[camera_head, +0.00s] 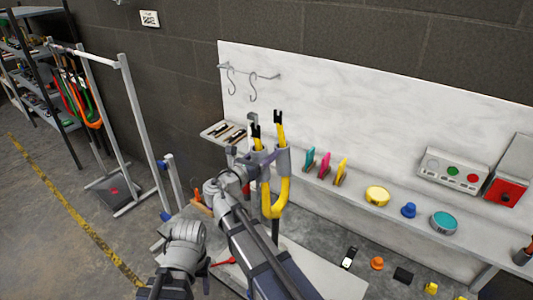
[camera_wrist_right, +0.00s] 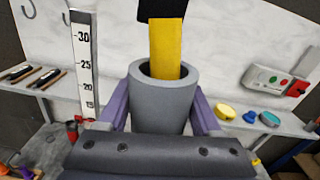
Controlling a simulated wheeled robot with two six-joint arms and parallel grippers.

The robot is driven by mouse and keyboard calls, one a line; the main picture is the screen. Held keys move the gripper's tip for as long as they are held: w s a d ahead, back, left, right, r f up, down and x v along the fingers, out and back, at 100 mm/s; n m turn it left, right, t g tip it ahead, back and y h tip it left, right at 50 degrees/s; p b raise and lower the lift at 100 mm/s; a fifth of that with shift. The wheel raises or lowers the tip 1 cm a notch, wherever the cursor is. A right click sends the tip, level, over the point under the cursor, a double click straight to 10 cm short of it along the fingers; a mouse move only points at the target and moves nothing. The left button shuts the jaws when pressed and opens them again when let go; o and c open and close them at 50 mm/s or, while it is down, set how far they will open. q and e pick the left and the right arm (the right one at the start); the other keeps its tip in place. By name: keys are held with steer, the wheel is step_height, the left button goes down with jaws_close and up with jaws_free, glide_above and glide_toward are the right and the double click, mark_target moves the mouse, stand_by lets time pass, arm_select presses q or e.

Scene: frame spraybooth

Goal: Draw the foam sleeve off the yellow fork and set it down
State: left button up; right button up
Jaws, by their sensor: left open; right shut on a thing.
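The yellow fork (camera_head: 275,205) stands upright in the head view, a U with two black-tipped prongs. In the right wrist view one yellow prong (camera_wrist_right: 167,48) rises from the open top of the grey foam sleeve (camera_wrist_right: 160,115). The sleeve is around the prong, with a dark gap inside its rim. It also shows in the head view (camera_head: 283,160). My right gripper (camera_head: 264,167) is shut on the sleeve, a purple finger at each side of it. The left arm shows low in the head view, but I cannot make out its jaws. The prong's lower part is hidden.
A ruler post (camera_wrist_right: 86,70) stands left of the sleeve. Behind, a pale shelf holds coloured clips, a yellow tin (camera_head: 377,195), a blue knob (camera_head: 408,210) and a button box (camera_head: 453,170). A hook rail (camera_head: 250,72) hangs above. A metal frame (camera_head: 140,130) stands at left.

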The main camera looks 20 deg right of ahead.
mark_target(257, 135)
steer(key=shift+w+a+r+p, duration=0.2)
steer(key=shift+w+r+p, duration=0.05)
steer(key=shift+r+p, duration=0.5)
steer(key=shift+w+a+r+p, duration=0.15)
steer(key=shift+w+r+p, duration=0.1)
steer(key=shift+r+p, duration=0.45)
steer(key=shift+r, duration=0.2)
steer(key=shift+w+a+r+p, duration=0.1)
steer(key=shift+r+p, duration=1.75)
steer(key=shift+p, duration=0.05)
steer(key=shift+r, duration=0.1)
steer(key=shift+w+a+r+p, duration=0.1)
steer(key=shift+r+p, duration=0.95)
steer(key=shift+p, duration=0.05)
steer(key=shift+w+r+p, duration=0.1)
steer(key=shift+r+p, duration=0.9)
steer(key=shift+p, duration=0.05)
steer(key=shift+r, duration=0.1)
steer(key=shift+w+a+r+p, duration=0.1)
steer(key=shift+w+r+p, duration=0.05)
steer(key=shift+r+p, duration=1.8)
